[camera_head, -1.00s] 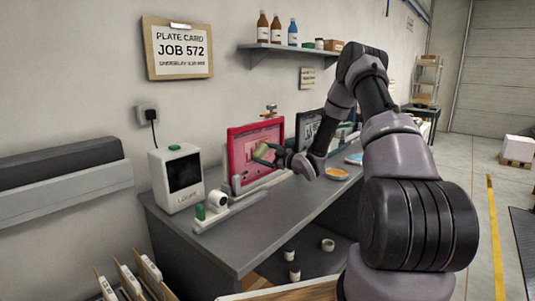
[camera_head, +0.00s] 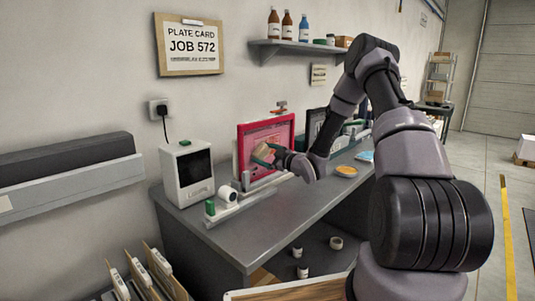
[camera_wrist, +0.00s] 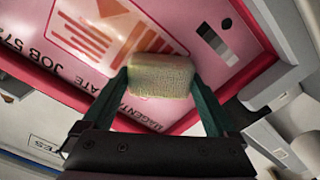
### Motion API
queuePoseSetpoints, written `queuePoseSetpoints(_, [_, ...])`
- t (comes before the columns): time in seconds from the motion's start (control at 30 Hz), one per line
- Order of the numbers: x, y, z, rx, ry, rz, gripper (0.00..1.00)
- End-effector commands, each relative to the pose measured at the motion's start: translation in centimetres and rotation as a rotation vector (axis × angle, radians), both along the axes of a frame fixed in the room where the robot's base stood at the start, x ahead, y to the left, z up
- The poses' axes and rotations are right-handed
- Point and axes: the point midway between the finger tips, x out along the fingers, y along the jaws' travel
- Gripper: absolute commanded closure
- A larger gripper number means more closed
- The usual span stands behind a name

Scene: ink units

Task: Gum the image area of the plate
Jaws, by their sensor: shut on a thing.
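The plate (camera_head: 275,134) stands upright on the bench as a pink sheet with a red border. In the wrist view the plate (camera_wrist: 190,22) fills the upper part, with a printed image area, a grey step patch and lettering that includes "MAGENTA" and "JOB 57". My gripper (camera_head: 264,154) is shut on a pale yellow-green sponge (camera_wrist: 158,76), one green finger on each side. The sponge is in front of the plate's lower image area and covers part of it. I cannot tell whether its far face touches the plate.
A white boxy device (camera_head: 187,172) stands on the bench (camera_head: 270,225) left of the plate. A dark framed panel (camera_head: 316,124) stands to the right. An orange dish (camera_head: 346,171) sits near the bench's right side. Bottles (camera_head: 287,26) stand on the wall shelf above.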

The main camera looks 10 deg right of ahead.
Motion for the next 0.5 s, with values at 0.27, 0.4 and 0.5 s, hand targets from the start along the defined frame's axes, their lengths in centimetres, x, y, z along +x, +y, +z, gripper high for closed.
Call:
queuePoseSetpoints(0.27, [-0.5, 0.8, 0.5, 0.000, -0.002, 0.000, 0.52])
queuePoseSetpoints(0.4, [-0.6, 0.7, 1.4, 0.000, -0.003, 0.000, 0.52])
queuePoseSetpoints(0.5, [-0.6, 0.7, 1.7, 0.000, -0.002, 0.001, 0.52])
